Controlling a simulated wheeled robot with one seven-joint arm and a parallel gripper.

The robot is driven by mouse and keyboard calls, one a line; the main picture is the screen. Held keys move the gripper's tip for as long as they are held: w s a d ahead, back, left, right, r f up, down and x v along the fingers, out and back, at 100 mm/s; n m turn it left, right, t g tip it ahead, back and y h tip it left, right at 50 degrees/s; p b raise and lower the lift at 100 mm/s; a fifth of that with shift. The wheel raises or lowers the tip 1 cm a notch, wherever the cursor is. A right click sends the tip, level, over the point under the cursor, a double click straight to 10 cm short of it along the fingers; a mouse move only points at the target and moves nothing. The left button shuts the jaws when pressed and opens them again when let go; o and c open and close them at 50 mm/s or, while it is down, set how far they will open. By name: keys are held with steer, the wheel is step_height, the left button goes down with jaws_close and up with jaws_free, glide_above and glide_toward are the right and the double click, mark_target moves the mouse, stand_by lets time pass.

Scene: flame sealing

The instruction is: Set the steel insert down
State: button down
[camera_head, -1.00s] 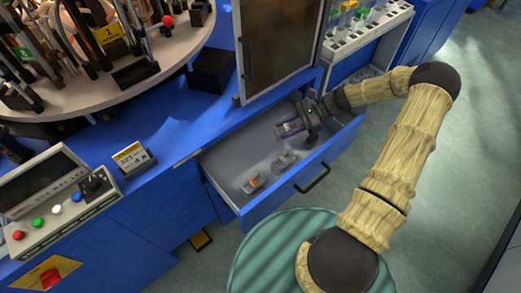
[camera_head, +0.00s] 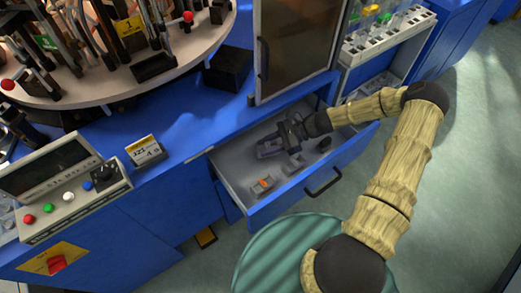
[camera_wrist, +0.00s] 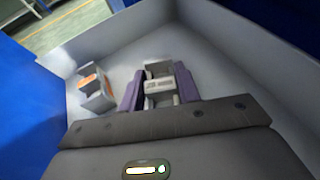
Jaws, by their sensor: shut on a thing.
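My gripper (camera_head: 269,149) is inside the open drawer, low over its floor. Its two purple fingers, clear in the wrist view (camera_wrist: 159,88), are shut on the grey steel insert (camera_wrist: 159,72), a blocky piece with a slot. The insert is mostly hidden by the fingers in the head view. I cannot tell whether it touches the drawer floor. A similar grey insert with an orange mark (camera_head: 263,186) lies apart from my gripper near the drawer's front left; it is left of the fingers in the wrist view (camera_wrist: 95,88).
The grey drawer (camera_head: 233,181) has raised walls around my gripper. A dark-windowed door (camera_head: 297,45) stands above. A control panel (camera_head: 70,190) is at left.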

mark_target(265, 149)
steer(key=shift+s+a+f, duration=0.25)
steer(key=shift+a+f, duration=0.7)
steer(key=shift+a, duration=0.2)
steer(key=shift+f, duration=0.1)
steer(key=c, duration=1)
jaws_free()
steer(key=v, duration=1.2)
